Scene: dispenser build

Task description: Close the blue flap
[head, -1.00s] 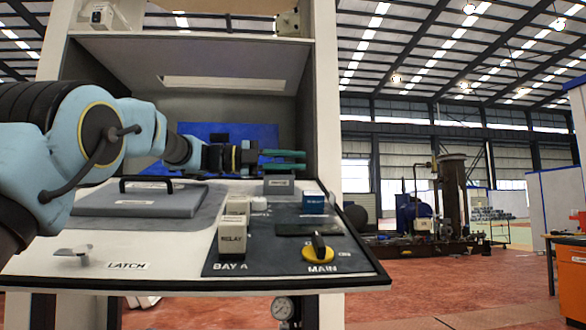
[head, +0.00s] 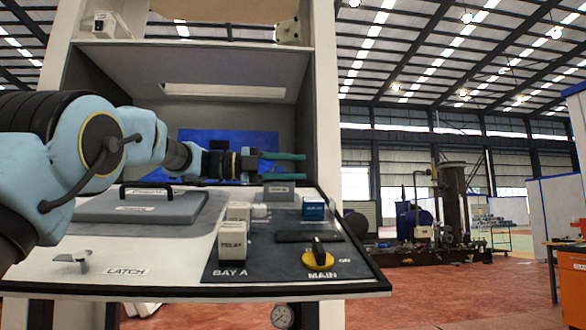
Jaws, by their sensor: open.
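The blue flap (head: 203,137) is a flat blue panel at the back of the dispenser's recess. My arm and gripper cover part of its lower area, and I cannot tell how far it stands open. My gripper (head: 290,168) reaches in from the left, above the back of the panel and in front of the flap's lower right side. Its two green fingers point right, are spread apart and hold nothing.
The sloped panel below carries a grey lid with a black handle (head: 140,207), a latch (head: 73,261), relay blocks (head: 232,242), a blue block (head: 313,208) and a yellow knob (head: 319,260). The recess's right wall (head: 304,125) stands close beyond my fingertips.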

